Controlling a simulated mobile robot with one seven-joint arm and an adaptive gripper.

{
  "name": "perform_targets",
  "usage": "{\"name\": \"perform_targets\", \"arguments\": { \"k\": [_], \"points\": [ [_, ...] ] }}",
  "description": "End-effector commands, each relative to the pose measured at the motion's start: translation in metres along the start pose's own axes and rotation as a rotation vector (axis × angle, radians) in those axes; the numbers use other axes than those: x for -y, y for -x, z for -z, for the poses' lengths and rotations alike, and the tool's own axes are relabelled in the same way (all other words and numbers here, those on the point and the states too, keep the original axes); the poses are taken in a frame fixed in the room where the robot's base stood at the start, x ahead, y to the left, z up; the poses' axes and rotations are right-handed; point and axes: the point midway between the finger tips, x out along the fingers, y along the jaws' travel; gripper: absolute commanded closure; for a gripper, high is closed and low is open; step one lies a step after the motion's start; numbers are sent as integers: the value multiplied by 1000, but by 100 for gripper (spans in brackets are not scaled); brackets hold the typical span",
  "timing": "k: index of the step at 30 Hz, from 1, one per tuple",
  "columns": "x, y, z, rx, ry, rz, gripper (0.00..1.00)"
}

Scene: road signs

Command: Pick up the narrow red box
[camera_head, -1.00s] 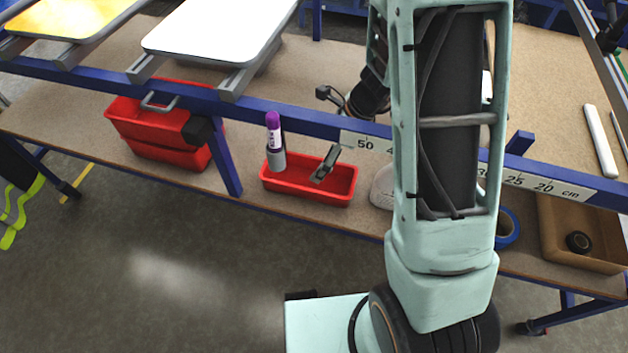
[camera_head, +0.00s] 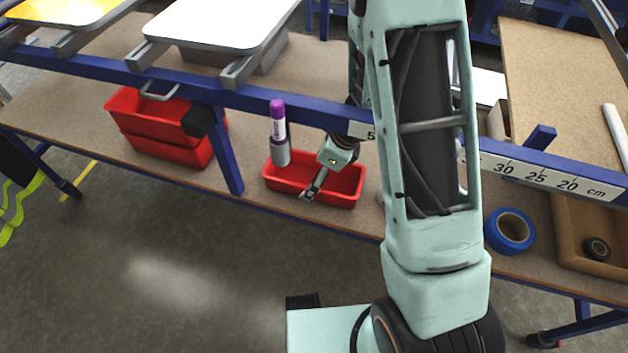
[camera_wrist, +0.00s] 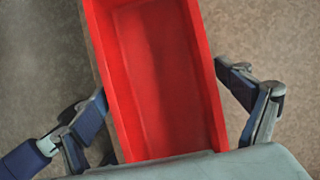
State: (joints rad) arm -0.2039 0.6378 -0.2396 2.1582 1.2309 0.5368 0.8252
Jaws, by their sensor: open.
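The narrow red box (camera_head: 346,188) is a shallow open tray on the brown shelf, in the middle of the head view. In the wrist view the red box (camera_wrist: 165,80) runs lengthwise between the fingers and looks empty. My gripper (camera_head: 312,190) is at the box's front side in the head view. In the wrist view my gripper (camera_wrist: 172,112) is open, with one dark blue finger on each side of the box. The box's near end is hidden behind the gripper body.
A purple-capped marker or bottle (camera_head: 279,130) stands by the box's left end. Stacked red bins (camera_head: 160,128) are to the left. A blue frame rail (camera_head: 300,106) with a ruler crosses above the shelf. Blue tape (camera_head: 509,232) and a brown tray (camera_head: 563,240) are at right.

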Motion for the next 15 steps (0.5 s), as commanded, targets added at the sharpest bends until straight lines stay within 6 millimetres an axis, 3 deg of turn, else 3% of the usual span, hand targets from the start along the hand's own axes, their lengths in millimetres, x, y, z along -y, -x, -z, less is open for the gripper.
{"name": "perform_targets", "arguments": {
  "k": [2, 15],
  "points": [
    [0, 0, 0, 0, 0, 0, 8],
    [0, 1, 0, 1, 0, 0, 54]
  ]
}}
